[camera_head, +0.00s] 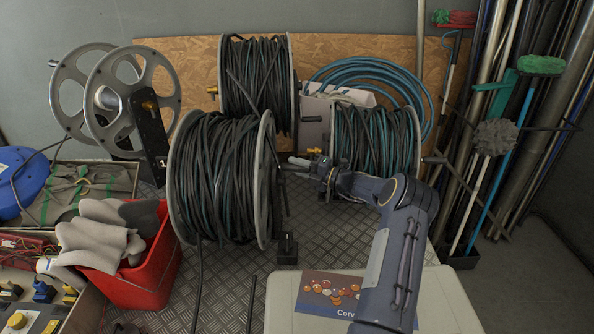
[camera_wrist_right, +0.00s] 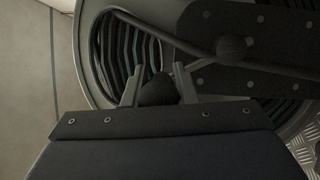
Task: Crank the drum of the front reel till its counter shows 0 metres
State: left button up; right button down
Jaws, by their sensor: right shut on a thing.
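The front reel (camera_head: 212,180) stands upright on the metal plate deck, its grey-flanged drum wound with dark and teal hose. My right gripper (camera_head: 291,165) reaches in from the right to the crank side of this reel. In the right wrist view, my right gripper (camera_wrist_right: 157,85) has its two fingers on either side of a dark rounded crank knob (camera_wrist_right: 157,92) and is shut on it. The drum flange (camera_wrist_right: 88,65) and hose turns show behind the knob. I cannot make out the counter or its reading. My left gripper is not in view.
A second hose reel (camera_head: 257,85) stands behind, and another (camera_head: 376,140) stands right, close to my forearm. An empty reel (camera_head: 110,100) is at back left. A red bin (camera_head: 150,265) with grey gloves stands front left. A pale box lid (camera_head: 445,305) lies below my arm.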

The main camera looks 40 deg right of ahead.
jog(key=shift+w+d+r, duration=0.15)
jog(key=shift+d+r, duration=0.05)
jog(key=shift+r, duration=0.05)
dwell(0.4)
jog(key=c, duration=1.2)
grip_release()
jog(key=shift+f, duration=0.1)
jog(key=shift+o, duration=0.2)
jog(key=b+v, duration=0.2)
jog(key=v, duration=0.5)
jog(key=shift+s, duration=0.4)
jog(key=shift+d, duration=0.1)
